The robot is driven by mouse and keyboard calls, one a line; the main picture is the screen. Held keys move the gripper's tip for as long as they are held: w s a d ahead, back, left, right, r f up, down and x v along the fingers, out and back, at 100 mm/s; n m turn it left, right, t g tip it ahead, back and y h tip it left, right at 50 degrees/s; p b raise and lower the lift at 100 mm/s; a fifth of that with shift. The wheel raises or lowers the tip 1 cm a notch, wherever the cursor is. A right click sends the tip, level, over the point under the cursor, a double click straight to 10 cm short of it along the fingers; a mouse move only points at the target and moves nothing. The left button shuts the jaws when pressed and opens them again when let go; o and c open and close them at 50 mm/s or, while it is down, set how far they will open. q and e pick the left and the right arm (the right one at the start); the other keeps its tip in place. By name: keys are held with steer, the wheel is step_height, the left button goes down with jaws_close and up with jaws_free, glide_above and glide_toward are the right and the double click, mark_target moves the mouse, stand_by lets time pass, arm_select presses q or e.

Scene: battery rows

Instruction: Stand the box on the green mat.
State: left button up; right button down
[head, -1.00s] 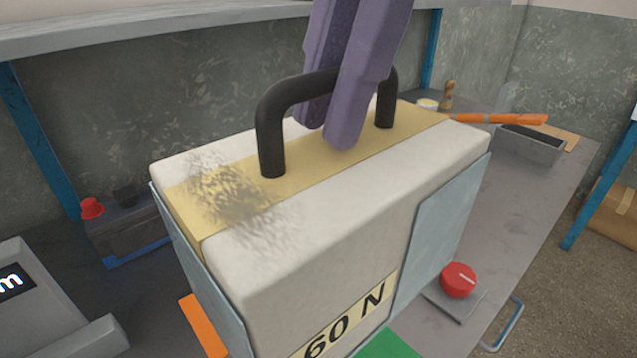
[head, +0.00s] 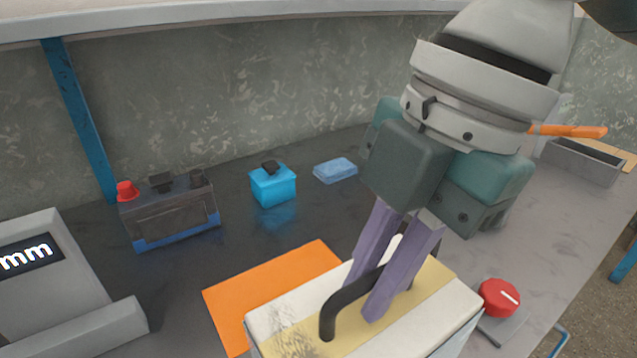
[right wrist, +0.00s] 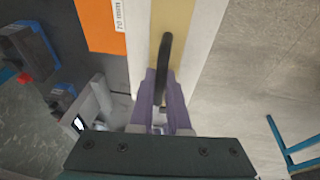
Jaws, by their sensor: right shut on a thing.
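The box (head: 440,318) is white with a yellow band across its top and a black handle (head: 335,310). It is at the bottom of the head view, its lower part cut off, so I cannot tell whether it rests on anything. It also shows in the right wrist view (right wrist: 205,35). My right gripper (head: 366,298) is shut on the handle, its purple fingers on either side of the bar; they also show in the right wrist view (right wrist: 161,88). No green mat shows now. My left gripper is out of view.
An orange mat (head: 270,285) lies left of the box. Behind are a dark battery-like block (head: 170,212), a cyan block (head: 273,187) and a blue sponge-like piece (head: 335,170). A red knob (head: 498,297) is right of the box; a grey display device (head: 50,280) stands left.

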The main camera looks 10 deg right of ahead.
step_height(320, 180, down, 4)
steer(key=shift+r+b, duration=0.1)
steer(key=shift+b, duration=0.25)
steer(key=shift+f, duration=0.3)
steer(key=c, duration=0.9)
jaws_free()
steer(key=p+v, duration=0.1)
steer(key=v, duration=1.1)
steer(key=shift+r+p, duration=0.15)
steer(key=shift+p, duration=0.25)
